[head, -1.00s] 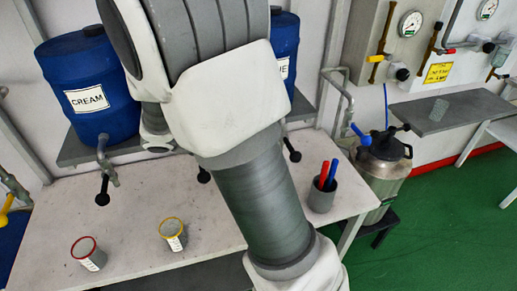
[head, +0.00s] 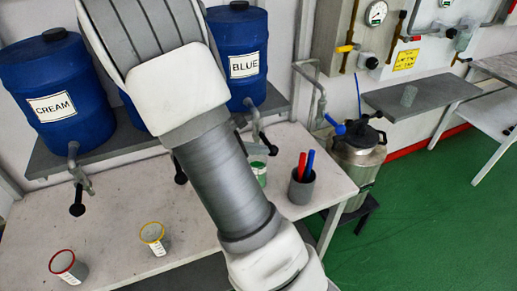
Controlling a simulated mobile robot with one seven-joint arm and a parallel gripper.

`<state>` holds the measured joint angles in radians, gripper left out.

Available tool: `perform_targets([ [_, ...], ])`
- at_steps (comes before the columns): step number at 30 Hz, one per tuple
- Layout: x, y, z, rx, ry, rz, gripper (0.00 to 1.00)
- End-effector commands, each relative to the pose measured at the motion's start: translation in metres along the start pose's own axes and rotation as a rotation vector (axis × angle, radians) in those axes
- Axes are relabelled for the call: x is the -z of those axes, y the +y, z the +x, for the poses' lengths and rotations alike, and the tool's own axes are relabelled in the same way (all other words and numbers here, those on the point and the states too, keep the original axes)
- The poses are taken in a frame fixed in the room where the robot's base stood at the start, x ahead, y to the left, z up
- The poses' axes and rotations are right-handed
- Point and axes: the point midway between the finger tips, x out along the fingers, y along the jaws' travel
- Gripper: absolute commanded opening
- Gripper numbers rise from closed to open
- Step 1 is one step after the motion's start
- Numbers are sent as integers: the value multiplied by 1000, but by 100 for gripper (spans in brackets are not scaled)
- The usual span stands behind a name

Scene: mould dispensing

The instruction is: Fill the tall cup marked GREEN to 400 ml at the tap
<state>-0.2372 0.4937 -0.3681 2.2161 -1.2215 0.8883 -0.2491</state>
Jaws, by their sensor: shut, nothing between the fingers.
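A cup with green on it (head: 259,173) stands on the white table, just right of my arm and partly hidden by it. No GREEN lettering can be read on it, and its fill level cannot be told. A clear cup (head: 409,95) stands on the grey shelf at the right. Taps with black handles hang below the drums; the one under the BLUE drum (head: 258,130) is partly behind my arm. My arm crosses the middle of the head view, and my gripper is not in view.
A red-rimmed cup (head: 68,266) and a yellow-rimmed cup (head: 153,239) stand at the table's left. A grey holder (head: 301,188) with red and blue sticks is near its right end. CREAM (head: 50,82) and BLUE (head: 237,45) drums stand behind. A metal canister (head: 357,160) stands beyond the table.

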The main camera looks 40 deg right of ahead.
Motion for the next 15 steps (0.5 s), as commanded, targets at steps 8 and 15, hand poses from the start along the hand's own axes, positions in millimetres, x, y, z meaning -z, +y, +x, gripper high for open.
perform_targets([
  [8,3,-2,2,-9,1,13,0],
  [15,6,-3,4,-36,1,50,0],
])
